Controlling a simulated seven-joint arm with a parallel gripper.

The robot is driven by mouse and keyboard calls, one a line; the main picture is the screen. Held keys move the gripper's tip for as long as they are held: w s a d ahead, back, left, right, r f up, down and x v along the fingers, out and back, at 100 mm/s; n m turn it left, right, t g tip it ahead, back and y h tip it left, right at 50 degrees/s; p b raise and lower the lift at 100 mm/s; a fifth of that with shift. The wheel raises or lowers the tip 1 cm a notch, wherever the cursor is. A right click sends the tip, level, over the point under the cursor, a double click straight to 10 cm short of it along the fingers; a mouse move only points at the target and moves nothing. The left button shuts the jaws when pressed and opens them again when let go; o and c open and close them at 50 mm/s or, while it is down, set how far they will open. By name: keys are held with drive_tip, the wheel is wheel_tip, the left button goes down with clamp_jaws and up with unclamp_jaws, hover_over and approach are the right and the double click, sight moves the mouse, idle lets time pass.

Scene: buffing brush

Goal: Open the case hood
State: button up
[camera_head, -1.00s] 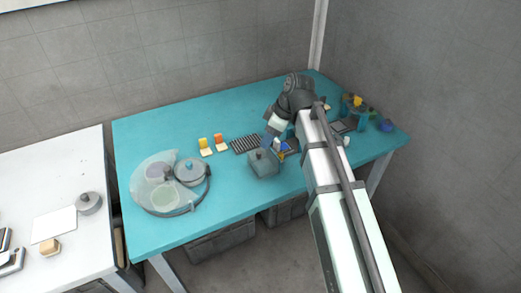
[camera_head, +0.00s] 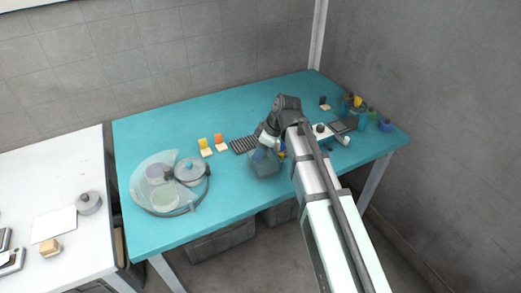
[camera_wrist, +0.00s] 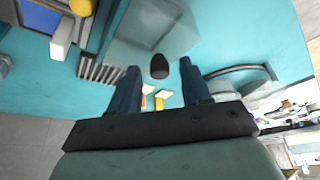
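A translucent grey-blue case (camera_head: 264,164) with a boxy hood stands near the front middle of the teal table. The case also fills the upper middle of the wrist view (camera_wrist: 150,32), with a dark rounded knob (camera_wrist: 159,67) on its hood. The hood looks shut. My gripper (camera_head: 266,147) is over the case in the head view and partly hides it. In the wrist view its two dark fingers (camera_wrist: 160,72) are spread apart, with the knob showing between their tips. I cannot tell whether they touch it.
A black ribbed rack (camera_head: 244,144) and small orange and yellow blocks (camera_head: 220,141) stand close behind and left of the case. A round clear-lidded container (camera_head: 165,187) is at the left. Small jars (camera_head: 372,118) crowd the right end. The table's back is clear.

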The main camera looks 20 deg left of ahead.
clamp_jaws()
idle(0.5)
drive_tip(key=s+a, duration=0.5)
idle(0.4)
drive_tip(key=shift+o, duration=0.2)
unclamp_jaws()
drive_tip(key=v, duration=1.4)
